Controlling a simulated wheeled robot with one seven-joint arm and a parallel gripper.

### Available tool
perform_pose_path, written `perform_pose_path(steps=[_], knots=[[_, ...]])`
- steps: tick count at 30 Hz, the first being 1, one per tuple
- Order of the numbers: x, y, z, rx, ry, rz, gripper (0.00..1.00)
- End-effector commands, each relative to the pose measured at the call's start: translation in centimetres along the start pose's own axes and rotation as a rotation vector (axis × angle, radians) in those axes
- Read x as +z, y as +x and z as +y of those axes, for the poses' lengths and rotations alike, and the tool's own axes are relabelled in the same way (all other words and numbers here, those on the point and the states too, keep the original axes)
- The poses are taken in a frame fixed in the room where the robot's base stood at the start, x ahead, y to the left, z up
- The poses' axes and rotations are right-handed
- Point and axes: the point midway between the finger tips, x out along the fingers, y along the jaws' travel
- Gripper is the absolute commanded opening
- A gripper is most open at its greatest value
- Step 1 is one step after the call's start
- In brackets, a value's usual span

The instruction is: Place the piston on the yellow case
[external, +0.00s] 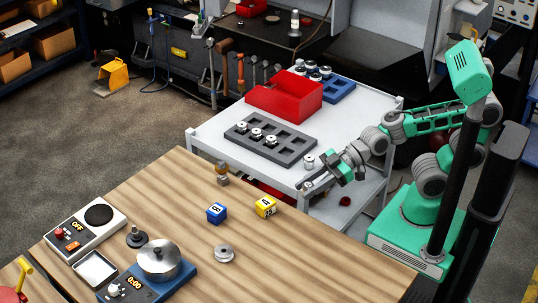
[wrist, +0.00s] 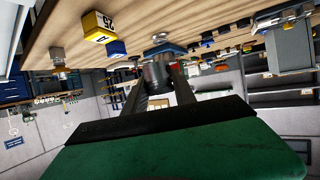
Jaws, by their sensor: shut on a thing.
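My gripper (external: 308,186) is at the front right corner of the white cart, beside the wooden bench. In the wrist view my gripper (wrist: 158,82) is shut on a dark grey cylindrical piece, the piston (wrist: 156,73), between the two fingers. The yellow case also shows at the upper left of the wrist view (wrist: 97,28).
A blue cube (external: 216,213) sits left of the yellow case. The cart (external: 210,138) carries a grey tray (external: 290,150) with several pistons, a red bin (external: 284,98) and a small metal part (external: 309,162). The bench's right side is clear.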

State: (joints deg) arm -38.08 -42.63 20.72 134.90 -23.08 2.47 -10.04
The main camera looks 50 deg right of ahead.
Motion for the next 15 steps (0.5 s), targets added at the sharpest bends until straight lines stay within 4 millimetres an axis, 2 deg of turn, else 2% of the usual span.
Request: perform_pose_path(steps=[1,6,9,12,15], knots=[[-1.5,-1.4,1.5,0.013,0.006,-0.006,0.00],[-2.4,-4.3,4.3,0.014,0.010,-0.005,0.00],[-2.6,-5.5,5.2,0.012,0.012,0.007,0.00],[-2.5,-5.7,5.6,0.009,0.012,0.015,0.00],[-1.9,-4.2,6.0,0.001,0.012,0.016,0.00]])
